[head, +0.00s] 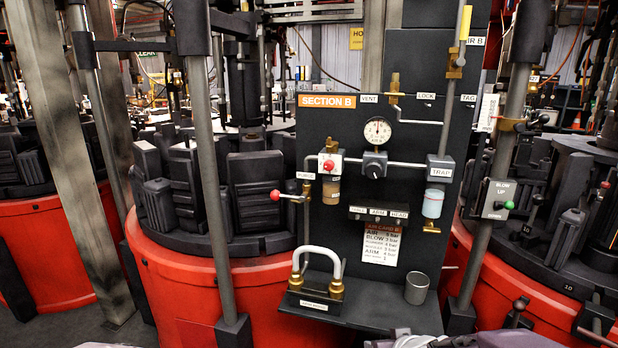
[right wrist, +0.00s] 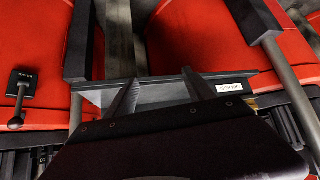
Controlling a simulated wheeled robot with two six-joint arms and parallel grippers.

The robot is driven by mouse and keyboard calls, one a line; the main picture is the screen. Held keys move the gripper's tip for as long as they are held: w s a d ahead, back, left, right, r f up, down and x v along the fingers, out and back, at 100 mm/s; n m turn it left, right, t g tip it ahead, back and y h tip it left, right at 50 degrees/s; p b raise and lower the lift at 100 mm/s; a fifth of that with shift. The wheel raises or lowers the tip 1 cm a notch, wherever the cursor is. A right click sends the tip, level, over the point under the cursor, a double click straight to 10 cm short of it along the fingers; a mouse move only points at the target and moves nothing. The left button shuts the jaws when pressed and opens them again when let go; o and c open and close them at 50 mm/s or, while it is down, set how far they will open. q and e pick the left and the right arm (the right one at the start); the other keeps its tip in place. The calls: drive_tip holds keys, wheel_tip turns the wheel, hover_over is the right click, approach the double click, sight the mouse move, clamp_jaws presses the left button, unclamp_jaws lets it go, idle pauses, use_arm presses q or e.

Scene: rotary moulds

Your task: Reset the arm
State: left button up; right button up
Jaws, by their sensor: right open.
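In the head view a dark panel (head: 455,110) labelled SECTION B stands upright in the middle. A small strip of controls (head: 378,213) on it carries three labels, one of which seems to read ARM. A card (head: 381,243) below lists several lines, one of them ARM. My right gripper (right wrist: 163,90) shows in the right wrist view, its two dark fingers apart and nothing seen held. A dark bar with a white label (right wrist: 229,88) lies beyond the fingers; contact cannot be told. My left gripper is not in view.
A looped hose (head: 318,252) and a grey cup (head: 416,288) stand on the shelf. A grey post (head: 208,170) rises at the left, and a BLOW UP box (head: 498,199) at the right.

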drive_tip(key=s+f+m+g, duration=0.1)
drive_tip(key=s+f+g, duration=0.3)
drive_tip(key=s, duration=0.4)
drive_tip(key=s+f+g, duration=0.3)
drive_tip(key=s, duration=0.5)
wheel_tip(320, 180, up, 25)
drive_tip(key=p, duration=2.5)
drive_tip(key=shift+f, duration=0.15)
drive_tip(key=shift+w, duration=0.1)
drive_tip(key=shift+c, duration=0.2)
